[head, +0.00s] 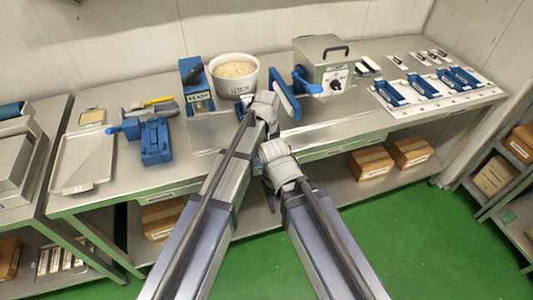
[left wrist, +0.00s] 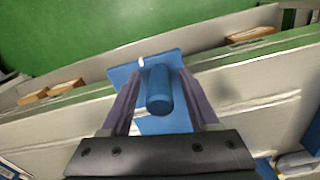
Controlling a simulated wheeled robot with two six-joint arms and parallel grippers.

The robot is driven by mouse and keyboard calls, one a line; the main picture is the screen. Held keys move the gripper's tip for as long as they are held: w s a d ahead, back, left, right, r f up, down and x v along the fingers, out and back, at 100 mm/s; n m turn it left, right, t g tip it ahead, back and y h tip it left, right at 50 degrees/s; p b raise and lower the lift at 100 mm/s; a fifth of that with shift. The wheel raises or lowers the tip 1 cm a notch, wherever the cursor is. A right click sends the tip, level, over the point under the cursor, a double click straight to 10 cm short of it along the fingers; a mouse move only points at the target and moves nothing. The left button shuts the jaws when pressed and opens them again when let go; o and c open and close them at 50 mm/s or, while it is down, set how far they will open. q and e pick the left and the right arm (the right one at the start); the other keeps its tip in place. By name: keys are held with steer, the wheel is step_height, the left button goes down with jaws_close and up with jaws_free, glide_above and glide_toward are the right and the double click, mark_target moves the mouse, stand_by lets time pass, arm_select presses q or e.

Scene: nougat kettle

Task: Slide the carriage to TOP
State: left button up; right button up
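In the left wrist view a blue round knob (left wrist: 158,90) stands on a blue plate (left wrist: 174,121), which may be the carriage; I read no TOP mark. My left gripper (left wrist: 159,82) has one finger on each side of the knob, with blue plate showing between knob and fingers, so it looks open.
A white pot (head: 235,88) with pale contents stands behind my left gripper. A blue stand (head: 196,88) is left of it; a grey machine (head: 322,58) with a blue knob and a long blue bar (head: 286,97) are right. A blue device (head: 155,141) and tray (head: 84,160) lie left.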

arm_select(q)
steer(key=shift+r, duration=0.15)
step_height(320, 180, up, 8)
steer(key=p, duration=0.8)
steer(key=shift+f, duration=0.2)
